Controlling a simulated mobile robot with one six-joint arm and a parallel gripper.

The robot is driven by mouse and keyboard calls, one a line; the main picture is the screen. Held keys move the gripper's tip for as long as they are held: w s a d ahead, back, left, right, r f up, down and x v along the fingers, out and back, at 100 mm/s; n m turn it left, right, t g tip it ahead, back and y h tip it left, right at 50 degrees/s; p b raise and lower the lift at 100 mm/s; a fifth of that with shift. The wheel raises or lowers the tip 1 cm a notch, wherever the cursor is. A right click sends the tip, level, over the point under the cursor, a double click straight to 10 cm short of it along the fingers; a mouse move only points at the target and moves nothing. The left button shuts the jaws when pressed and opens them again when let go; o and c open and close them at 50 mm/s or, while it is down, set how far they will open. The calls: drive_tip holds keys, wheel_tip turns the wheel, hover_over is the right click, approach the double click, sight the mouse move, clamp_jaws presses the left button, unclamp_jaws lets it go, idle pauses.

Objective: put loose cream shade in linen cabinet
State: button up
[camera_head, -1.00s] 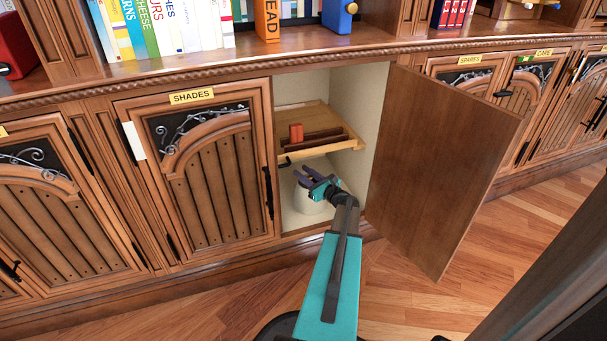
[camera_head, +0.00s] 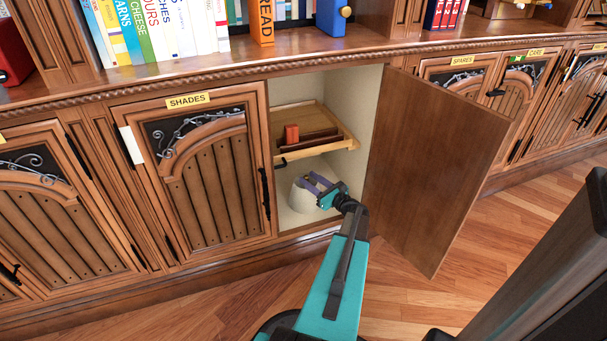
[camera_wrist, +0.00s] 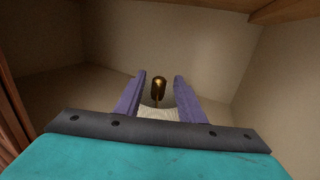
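The cream shade (camera_head: 302,200) stands on the cabinet floor, under the inner shelf of the open compartment. My gripper (camera_head: 306,182) reaches in through the doorway and overlaps the shade's upper right side in the head view. In the wrist view the two purple fingers (camera_wrist: 159,84) are apart. A brass knob (camera_wrist: 158,88) shows between them, with clear space on both sides. A strip of the cream shade (camera_wrist: 158,113) shows below the knob. Most of the shade is hidden there by my gripper's body.
The open wooden door (camera_head: 435,165) stands out to the right of my arm. The inner shelf (camera_head: 315,147) with a small orange block (camera_head: 291,133) is above my gripper. A closed door labelled SHADES (camera_head: 188,101) is to the left.

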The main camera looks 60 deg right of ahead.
drive_tip(key=shift+p+v, duration=0.6)
drive_tip(key=shift+v, duration=2.1)
